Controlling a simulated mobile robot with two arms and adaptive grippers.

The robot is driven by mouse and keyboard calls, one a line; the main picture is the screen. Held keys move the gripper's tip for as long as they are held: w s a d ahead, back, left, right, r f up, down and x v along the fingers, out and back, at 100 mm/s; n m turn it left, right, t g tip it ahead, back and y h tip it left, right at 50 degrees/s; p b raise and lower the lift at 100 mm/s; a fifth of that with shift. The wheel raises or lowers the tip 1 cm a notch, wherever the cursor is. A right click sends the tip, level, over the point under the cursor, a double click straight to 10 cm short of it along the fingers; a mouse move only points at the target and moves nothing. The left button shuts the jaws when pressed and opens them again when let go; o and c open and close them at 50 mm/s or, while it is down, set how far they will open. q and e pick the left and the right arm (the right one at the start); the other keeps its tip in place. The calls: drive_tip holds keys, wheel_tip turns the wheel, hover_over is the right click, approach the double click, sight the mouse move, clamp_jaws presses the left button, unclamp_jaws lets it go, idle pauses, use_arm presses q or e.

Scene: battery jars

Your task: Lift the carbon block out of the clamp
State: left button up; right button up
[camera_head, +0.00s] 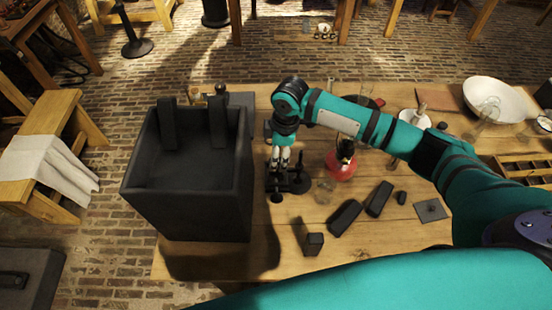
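A small black clamp (299,183) with a screw handle stands on the wooden table, just right of the big black jar. My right gripper (280,163) reaches down over the clamp from an arm that comes in from the right. Its pale fingers are at the clamp's jaws. I cannot make out the carbon block there; the fingers and the dark clamp hide whatever is between them. Whether the fingers are closed on anything is too small to tell. My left gripper is out of view.
A tall open black jar (190,218) stands left of the clamp, with two dark plates (168,124) at its rear wall. Dark blocks (344,217) lie right and in front. A red flask (340,167) and small glass (325,188) stand close by on the right.

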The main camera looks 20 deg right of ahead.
drive_tip(key=f, duration=0.3)
drive_tip(key=shift+w+a+f, duration=0.1)
drive_tip(key=shift+a+f, duration=0.1)
drive_tip(key=shift+f, duration=0.35)
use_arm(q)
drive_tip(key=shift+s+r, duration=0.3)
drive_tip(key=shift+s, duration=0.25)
use_arm(e)
clamp_jaws()
use_arm(q)
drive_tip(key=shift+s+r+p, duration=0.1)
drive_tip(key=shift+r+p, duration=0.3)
drive_tip(key=shift+p, duration=0.25)
use_arm(e)
drive_tip(key=shift+a, duration=0.1)
drive_tip(key=shift+r, duration=0.1)
drive_tip(key=shift+r+p, duration=3.7)
drive_tip(key=shift+r, duration=0.05)
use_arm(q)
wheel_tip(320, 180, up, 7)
use_arm(e)
drive_tip(key=shift+r, duration=2.2)
